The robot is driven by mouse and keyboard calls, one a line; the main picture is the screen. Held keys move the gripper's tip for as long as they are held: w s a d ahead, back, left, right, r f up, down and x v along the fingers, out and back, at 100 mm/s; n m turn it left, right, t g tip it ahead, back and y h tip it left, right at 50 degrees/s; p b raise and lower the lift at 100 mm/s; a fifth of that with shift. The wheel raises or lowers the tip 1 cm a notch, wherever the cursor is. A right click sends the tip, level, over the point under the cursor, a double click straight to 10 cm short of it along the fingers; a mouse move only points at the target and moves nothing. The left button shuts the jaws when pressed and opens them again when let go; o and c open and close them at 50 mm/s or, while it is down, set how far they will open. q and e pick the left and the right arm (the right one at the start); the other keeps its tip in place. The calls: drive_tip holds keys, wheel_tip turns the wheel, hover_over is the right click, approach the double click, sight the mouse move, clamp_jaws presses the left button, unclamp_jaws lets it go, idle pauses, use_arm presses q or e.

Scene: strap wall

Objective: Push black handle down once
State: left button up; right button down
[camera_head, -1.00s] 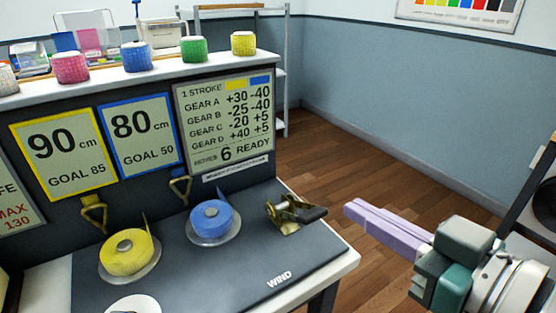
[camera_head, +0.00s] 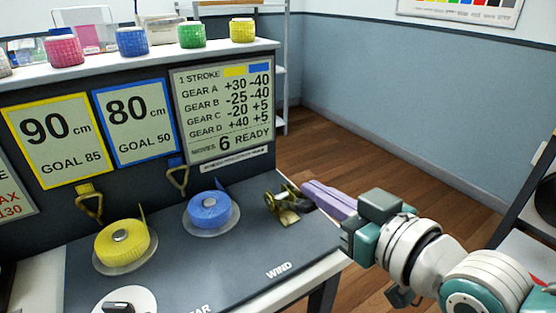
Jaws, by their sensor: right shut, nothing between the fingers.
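The brass ratchet (camera_head: 284,209) stands on the right end of the dark bench panel, near the word WIND. Its black handle is hard to make out now, largely lost beside or behind my fingers. My right gripper (camera_head: 308,188) comes in from the right with its long lilac fingers shut and empty. The fingertips are at the ratchet's right side in the picture; I cannot tell whether they touch the handle. My left gripper is not in view.
A blue strap reel (camera_head: 209,210) and a yellow strap reel (camera_head: 121,247) sit left of the ratchet. A white dial with a black knob (camera_head: 118,307) is at the lower edge. Behind stands the sign wall (camera_head: 228,115). Open floor lies right of the bench.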

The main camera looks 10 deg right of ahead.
drive_tip(key=shift+s+f, duration=0.15)
drive_tip(key=shift+f, duration=0.1)
drive_tip(key=f+t+b, duration=0.1)
drive_tip(key=b, duration=0.2)
drive_tip(key=s+f+t+y+b, duration=0.1)
drive_tip(key=f+b, duration=0.1)
drive_tip(key=b, duration=0.2)
drive_tip(key=f+t+b, duration=0.1)
drive_tip(key=b, duration=0.3)
drive_tip(key=shift+s+d+f+t, duration=0.3)
drive_tip(key=shift+s+d+f, duration=0.05)
drive_tip(key=shift+s+f+b, duration=0.15)
drive_tip(key=shift+f+b, duration=0.15)
drive_tip(key=shift+b, duration=0.2)
drive_tip(key=shift+f, duration=0.15)
drive_tip(key=shift+d, duration=0.1)
